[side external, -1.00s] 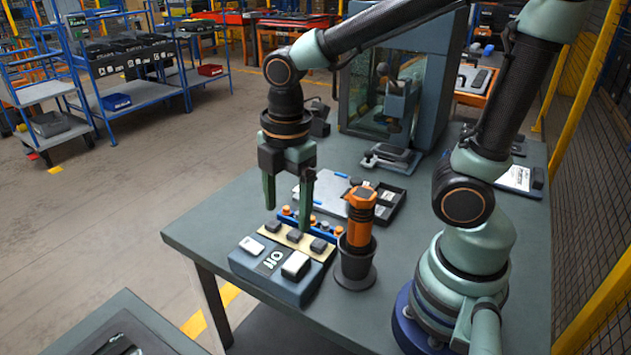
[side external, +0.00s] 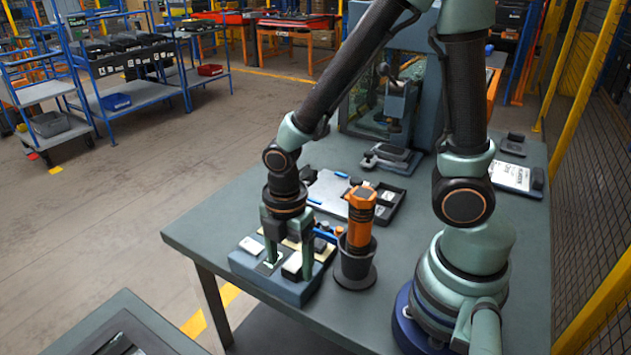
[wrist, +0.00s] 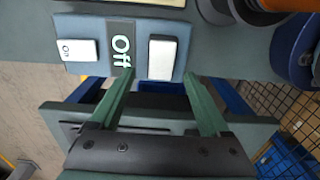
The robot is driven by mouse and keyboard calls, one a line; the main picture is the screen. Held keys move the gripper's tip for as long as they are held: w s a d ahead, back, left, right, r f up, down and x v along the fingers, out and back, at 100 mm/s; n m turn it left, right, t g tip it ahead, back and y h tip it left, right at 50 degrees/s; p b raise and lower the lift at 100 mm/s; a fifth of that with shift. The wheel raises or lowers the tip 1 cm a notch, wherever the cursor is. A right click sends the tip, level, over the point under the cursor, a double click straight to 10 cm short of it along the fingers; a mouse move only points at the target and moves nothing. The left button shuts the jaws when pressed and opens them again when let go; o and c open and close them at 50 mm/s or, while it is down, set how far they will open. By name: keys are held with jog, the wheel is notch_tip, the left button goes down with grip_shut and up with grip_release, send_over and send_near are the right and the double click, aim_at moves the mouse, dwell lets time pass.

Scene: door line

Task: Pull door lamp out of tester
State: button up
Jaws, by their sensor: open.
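The tester (side external: 285,291) is a blue-grey box near the table's front left edge. In the wrist view the tester (wrist: 72,25) carries a dark "Off" label, a small white block at left and a larger white block at right. The larger block looks like the door lamp (wrist: 162,57); it also shows partly in the side view (side external: 292,266). My gripper (side external: 289,270) is low over the tester, pointing down. In the wrist view my open gripper (wrist: 158,75) has its fingers apart, one toward each side of the lamp. Contact with the lamp cannot be seen.
A dark cup (side external: 355,265) holding an orange-and-black tool (side external: 361,205) stands close to the right of the tester. Behind are a tray (side external: 386,206) and a glass-fronted machine (side external: 425,85). The table's front edge lies close to the tester.

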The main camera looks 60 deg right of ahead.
aim_at(290, 267)
jog(key=shift+f, duration=0.55)
grip_shut()
jog(key=shift+r, duration=0.6)
dwell(1.7)
jog(key=shift+r, duration=2.95)
